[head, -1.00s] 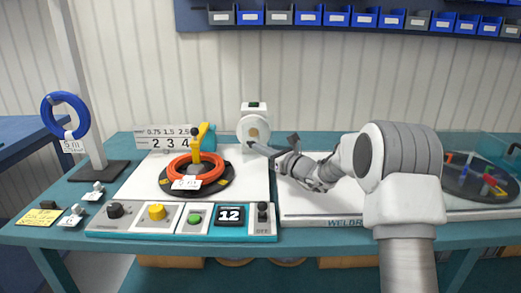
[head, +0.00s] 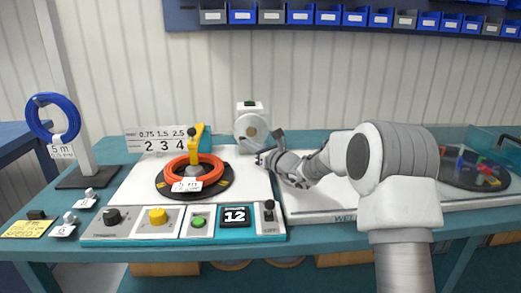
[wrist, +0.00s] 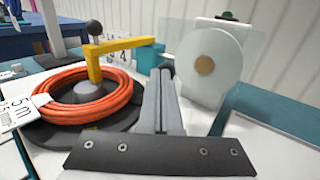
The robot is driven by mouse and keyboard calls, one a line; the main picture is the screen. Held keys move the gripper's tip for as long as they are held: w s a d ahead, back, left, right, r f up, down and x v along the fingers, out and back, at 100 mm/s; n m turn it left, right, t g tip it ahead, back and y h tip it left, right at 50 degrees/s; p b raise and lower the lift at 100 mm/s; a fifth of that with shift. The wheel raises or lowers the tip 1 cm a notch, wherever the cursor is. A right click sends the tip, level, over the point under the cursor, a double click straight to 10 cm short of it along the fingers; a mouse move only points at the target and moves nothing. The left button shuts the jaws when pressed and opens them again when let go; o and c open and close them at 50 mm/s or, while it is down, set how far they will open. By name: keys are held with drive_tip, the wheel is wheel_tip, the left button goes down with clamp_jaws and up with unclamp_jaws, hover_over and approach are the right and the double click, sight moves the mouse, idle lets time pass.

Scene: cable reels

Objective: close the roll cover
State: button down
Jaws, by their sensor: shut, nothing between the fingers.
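The white roll holder (head: 250,106) stands at the back middle of the bench. It also shows in the wrist view (wrist: 232,30), with a pale roll (wrist: 206,45) around a brown core. A see-through cover (wrist: 238,62) appears in front of the roll; I cannot tell whether it sits fully closed. My gripper (head: 259,160) is in front of and just below the roll in the head view. In the wrist view its fingers (wrist: 161,80) are together and empty, left of the roll and apart from it in the picture.
An orange cable coil (head: 190,166) lies on a black turntable with a yellow arm (head: 194,140) to the left. A control panel (head: 180,223) runs along the front. A blue coil (head: 53,118) hangs on a stand. A clear-covered reel area is at right.

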sight(236, 139)
drive_tip(key=x, duration=0.6)
drive_tip(key=shift+a, duration=0.25)
drive_tip(key=shift+r, duration=0.15)
idle(0.3)
drive_tip(key=shift+s, duration=0.15)
